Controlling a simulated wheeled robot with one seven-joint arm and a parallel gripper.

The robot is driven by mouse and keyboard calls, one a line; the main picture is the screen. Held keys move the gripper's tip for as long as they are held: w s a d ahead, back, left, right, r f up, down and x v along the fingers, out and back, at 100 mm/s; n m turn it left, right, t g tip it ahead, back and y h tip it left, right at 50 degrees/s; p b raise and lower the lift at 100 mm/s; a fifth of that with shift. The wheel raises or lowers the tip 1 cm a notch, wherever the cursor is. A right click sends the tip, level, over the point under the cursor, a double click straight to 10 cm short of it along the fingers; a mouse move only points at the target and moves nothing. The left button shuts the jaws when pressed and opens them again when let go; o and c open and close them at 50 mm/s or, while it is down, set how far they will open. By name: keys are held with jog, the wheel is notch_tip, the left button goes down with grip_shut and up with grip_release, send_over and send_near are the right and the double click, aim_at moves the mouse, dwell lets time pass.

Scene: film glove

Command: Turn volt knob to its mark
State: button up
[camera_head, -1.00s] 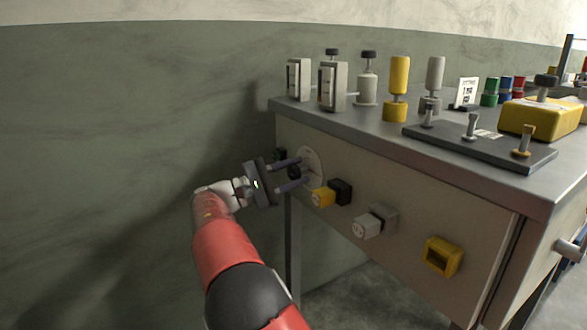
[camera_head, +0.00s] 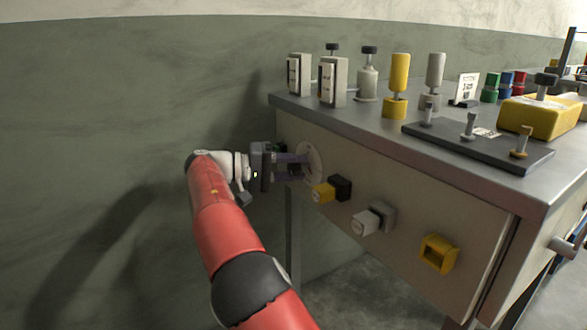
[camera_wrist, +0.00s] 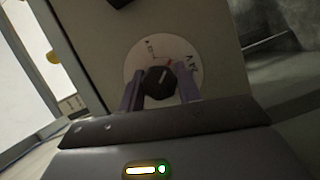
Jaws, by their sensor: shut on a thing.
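The volt knob (camera_wrist: 159,83) is a dark faceted knob with a pale pointer line, in the middle of a round white dial (camera_wrist: 134,63) on the bench's front panel. The dial has small dark lettering and a short red mark (camera_wrist: 169,62) just above and right of the knob. In the wrist view the pointer line slants up toward the right, close to the red mark. In the head view the dial (camera_head: 315,160) is partly behind my gripper (camera_head: 296,166). My gripper's fingers (camera_wrist: 160,90) are shut on the knob, one on each side.
Several fixtures, including a yellow cylinder (camera_head: 398,86), stand on the benchtop (camera_head: 370,112). The space left of the bench is open to the wall.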

jog(key=m+y+b, duration=0.1)
jog(key=m, duration=0.2)
jog(key=shift+f+m+y+b, duration=0.15)
jog(key=shift+m+y+b, duration=0.15)
jog(key=shift+y+b, duration=0.1)
jog(key=shift+m+t+y+b, duration=0.55)
jog(key=shift+m+b, duration=0.3)
jog(key=shift+m, duration=0.35)
jog(key=o, duration=1)
jog(key=shift+c, duration=0.2)
jog(key=shift+r, duration=0.2)
